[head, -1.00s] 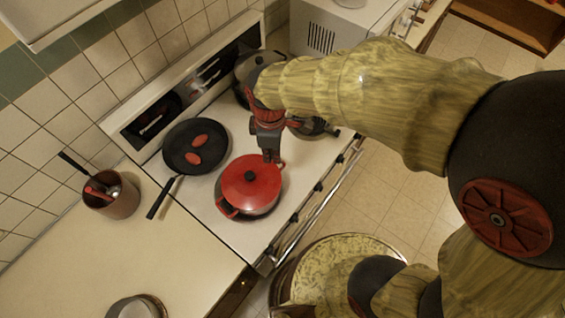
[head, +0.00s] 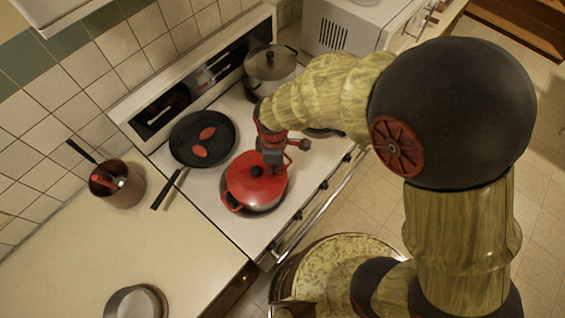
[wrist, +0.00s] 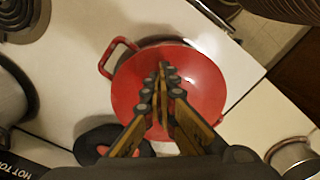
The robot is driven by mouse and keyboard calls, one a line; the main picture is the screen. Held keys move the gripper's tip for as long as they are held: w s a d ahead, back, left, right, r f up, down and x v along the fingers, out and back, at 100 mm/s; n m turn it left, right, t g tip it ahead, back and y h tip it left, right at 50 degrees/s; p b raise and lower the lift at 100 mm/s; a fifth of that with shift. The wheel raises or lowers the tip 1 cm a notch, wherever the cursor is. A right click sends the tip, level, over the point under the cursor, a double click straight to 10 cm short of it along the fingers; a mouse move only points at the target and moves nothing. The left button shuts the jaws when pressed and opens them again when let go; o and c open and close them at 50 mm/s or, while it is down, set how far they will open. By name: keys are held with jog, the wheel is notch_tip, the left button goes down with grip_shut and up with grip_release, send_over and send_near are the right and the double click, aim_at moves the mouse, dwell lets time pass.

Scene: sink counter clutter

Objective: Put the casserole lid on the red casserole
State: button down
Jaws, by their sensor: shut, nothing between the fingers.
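The red casserole (head: 236,201) stands on the front part of the white stove top. The red casserole lid (head: 247,183) with its black knob (head: 257,170) lies over the casserole; I cannot tell whether it sits fully flush. In the wrist view the lid (wrist: 207,82) fills the middle, and a casserole loop handle (wrist: 107,62) sticks out at upper left. My gripper (head: 273,171) is over the lid beside the knob, shut and empty. In the wrist view my gripper (wrist: 164,72) hides the lid's centre, so contact with the knob cannot be told.
A black frying pan (head: 187,139) with two red pieces stands to the left. A steel pot (head: 270,68) with a dark-knobbed lid is at the back. A utensil pot (head: 124,190) and a round container (head: 138,303) stand on the left counter, which has bare room between them.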

aim_at(264, 171)
jog(key=shift+a, duration=0.85)
jog(key=shift+w+a, duration=0.1)
jog(key=shift+a, duration=0.95)
jog(key=shift+d, duration=0.1)
